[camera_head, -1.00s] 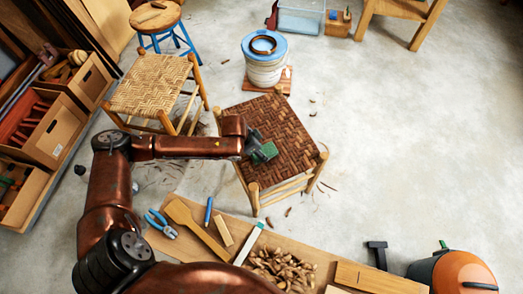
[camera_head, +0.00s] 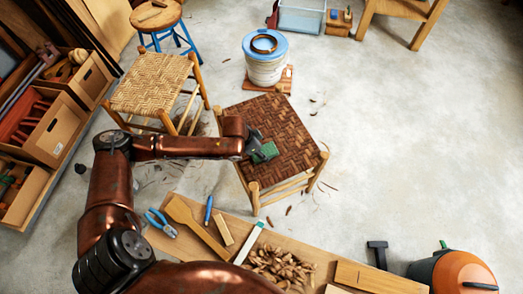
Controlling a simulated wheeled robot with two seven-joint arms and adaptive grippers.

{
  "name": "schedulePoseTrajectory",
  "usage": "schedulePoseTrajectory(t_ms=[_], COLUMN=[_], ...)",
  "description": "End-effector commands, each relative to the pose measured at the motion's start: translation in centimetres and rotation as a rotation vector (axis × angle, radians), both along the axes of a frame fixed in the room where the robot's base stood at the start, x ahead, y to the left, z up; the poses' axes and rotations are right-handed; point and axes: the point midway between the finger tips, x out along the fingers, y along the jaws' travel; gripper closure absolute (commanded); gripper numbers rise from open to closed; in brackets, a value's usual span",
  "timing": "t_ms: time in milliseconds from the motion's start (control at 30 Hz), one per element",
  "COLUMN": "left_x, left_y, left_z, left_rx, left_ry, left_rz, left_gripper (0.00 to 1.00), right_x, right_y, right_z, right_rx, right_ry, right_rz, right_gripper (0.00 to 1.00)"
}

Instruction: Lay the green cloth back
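The green cloth (camera_head: 266,152) is a small folded-looking patch on the dark woven bark seat (camera_head: 285,122) of the wooden stool in the middle. My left arm comes in from the left, and my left gripper (camera_head: 256,148) is right at the cloth's left edge, over the seat. The gripper's dark fingers are small and partly hidden by the wrist. I cannot tell whether they are open or shut, or whether they grip the cloth. My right gripper is out of view.
A pale woven stool (camera_head: 152,88) stands left of the bark seat. A blue-lidded bucket (camera_head: 265,62) stands behind it. In front is a plank bench (camera_head: 200,262) with pliers (camera_head: 160,222), a chisel-like blue tool (camera_head: 209,208) and wood shavings (camera_head: 282,266).

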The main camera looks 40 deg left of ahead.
Motion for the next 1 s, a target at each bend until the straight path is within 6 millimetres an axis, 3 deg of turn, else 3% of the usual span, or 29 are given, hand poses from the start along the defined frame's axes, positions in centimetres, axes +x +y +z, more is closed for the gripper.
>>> schedulePoseTrajectory(t_ms=[267, 600, 767, 1000], left_x=[0.0, -0.1, -0.8, -2.6], left_y=[0.0, 0.1, 0.5, 1.5], left_z=[0.0, 0.4, 2.4, 7.1], left_rx=[0.000, 0.000, 0.001, 0.003], left_ry=[0.000, -0.001, -0.003, -0.002], left_rz=[0.000, 0.000, -0.001, -0.001], left_gripper=[0.33, 0.33, 0.33, 0.33], right_x=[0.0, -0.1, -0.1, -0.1], right_y=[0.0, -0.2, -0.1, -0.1], right_z=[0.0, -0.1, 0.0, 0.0], right_rx=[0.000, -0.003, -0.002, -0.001], right_ry=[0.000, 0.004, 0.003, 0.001], right_rz=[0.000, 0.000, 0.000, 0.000], right_gripper=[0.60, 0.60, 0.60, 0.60])
